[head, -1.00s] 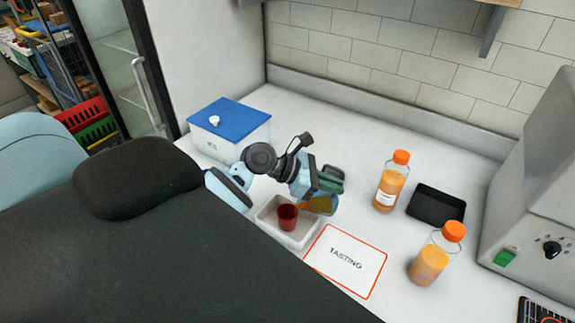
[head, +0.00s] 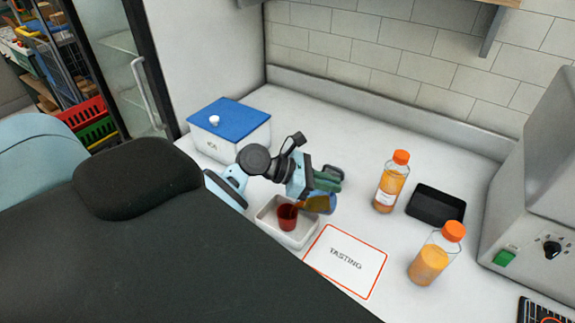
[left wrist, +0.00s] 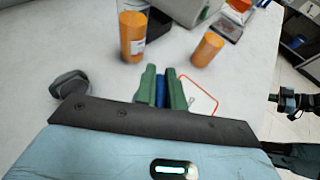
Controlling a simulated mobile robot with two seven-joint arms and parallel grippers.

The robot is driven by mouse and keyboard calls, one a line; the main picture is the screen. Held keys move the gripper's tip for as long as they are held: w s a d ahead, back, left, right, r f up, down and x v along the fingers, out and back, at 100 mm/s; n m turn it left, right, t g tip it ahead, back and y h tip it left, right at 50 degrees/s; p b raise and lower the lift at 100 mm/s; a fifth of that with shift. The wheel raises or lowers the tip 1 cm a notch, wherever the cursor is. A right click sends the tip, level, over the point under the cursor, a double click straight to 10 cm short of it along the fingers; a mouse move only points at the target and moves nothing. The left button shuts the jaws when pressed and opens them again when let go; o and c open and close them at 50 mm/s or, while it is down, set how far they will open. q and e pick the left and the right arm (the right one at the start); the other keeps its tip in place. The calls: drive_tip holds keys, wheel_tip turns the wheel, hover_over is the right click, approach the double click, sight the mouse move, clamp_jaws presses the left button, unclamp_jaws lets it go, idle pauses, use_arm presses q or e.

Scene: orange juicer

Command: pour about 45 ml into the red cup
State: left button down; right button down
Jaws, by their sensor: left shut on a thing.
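The red cup (head: 287,217) stands upright in a shallow white tray (head: 267,226). My left gripper (head: 328,179) is just above and right of the cup. It is shut on a small container (head: 319,204) with a blue part and orange-yellow contents, held tilted toward the cup. In the left wrist view, the green fingers close on a blue piece (left wrist: 161,92) of that container. The level in the cup and any stream are too small to tell. A teal and dark gripper (left wrist: 284,100), seemingly my right one, shows small at the right edge there.
Two orange-capped juice bottles (head: 391,183) (head: 432,259) stand to the right, near a black tray (head: 436,205). A "TASTING" card (head: 345,277) lies in front. A blue-lidded white box (head: 230,143) is behind left. A grey machine (head: 535,190) stands far right. The back counter is clear.

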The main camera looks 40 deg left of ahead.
use_arm(q)
drive_tip(key=shift+s+a+r+t+h, duration=0.85)
drive_tip(key=shift+s+a+t+h, duration=0.05)
drive_tip(key=shift+a+h, duration=0.15)
idle(1.5)
drive_tip(key=w+d+f+g+y, duration=0.1)
drive_tip(key=w+d+g+y, duration=0.1)
drive_tip(key=shift+w+d+f+y, duration=0.25)
drive_tip(key=shift+w+d+f, duration=0.05)
drive_tip(key=shift+d+f, duration=0.1)
drive_tip(key=shift+f, duration=0.25)
drive_tip(key=shift+d+r, duration=0.1)
